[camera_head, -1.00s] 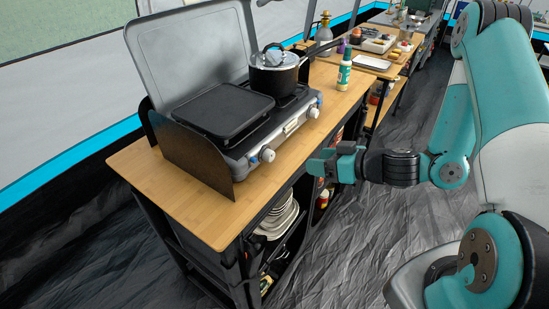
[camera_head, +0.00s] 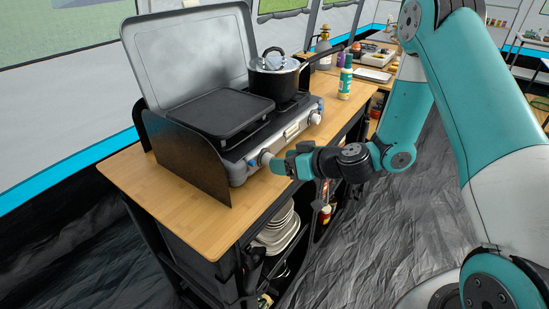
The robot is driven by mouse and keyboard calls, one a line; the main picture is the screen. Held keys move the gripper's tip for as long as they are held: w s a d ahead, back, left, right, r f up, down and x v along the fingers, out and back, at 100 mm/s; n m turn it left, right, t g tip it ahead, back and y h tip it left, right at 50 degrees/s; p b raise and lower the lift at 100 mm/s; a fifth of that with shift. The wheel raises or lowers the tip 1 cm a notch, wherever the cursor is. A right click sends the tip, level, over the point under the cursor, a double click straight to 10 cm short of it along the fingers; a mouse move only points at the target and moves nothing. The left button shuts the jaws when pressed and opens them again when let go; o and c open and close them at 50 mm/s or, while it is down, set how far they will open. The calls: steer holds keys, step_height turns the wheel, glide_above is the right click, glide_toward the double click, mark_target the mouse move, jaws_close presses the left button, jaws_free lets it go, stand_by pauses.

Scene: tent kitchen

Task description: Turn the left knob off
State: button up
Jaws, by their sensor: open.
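The left knob (camera_head: 265,158) is a light round dial on the front of the camp stove (camera_head: 236,170), near its left end. The right knob (camera_head: 315,118) sits farther along the same front panel. My gripper (camera_head: 276,163) is open, with its fingertips right at the left knob. I cannot tell whether the fingers touch the knob or stand around it. The knob's right side is partly hidden by the gripper, and its exact turn angle is too small to read.
A lidded black pot (camera_head: 274,80) stands on the right burner and a griddle plate (camera_head: 222,111) covers the left. A green and white bottle (camera_head: 345,82) stands right of the stove. The wooden counter (camera_head: 180,205) is bare in front, with plates (camera_head: 280,229) on a shelf below.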

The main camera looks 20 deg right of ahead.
steer(key=shift+p+x, duration=0.3)
steer(key=shift+x, duration=1.65)
steer(key=c, duration=0.9)
steer(key=shift+d+f+m+g+y+b, duration=0.1)
steer(key=shift+f+m+g+y+b, duration=0.15)
steer(key=shift+m+y+b, duration=0.45)
steer(key=shift+r+m+g+y+b, duration=0.3)
steer(key=shift+m+b, duration=0.25)
steer(key=shift+m, duration=0.45)
steer(key=o, duration=0.9)
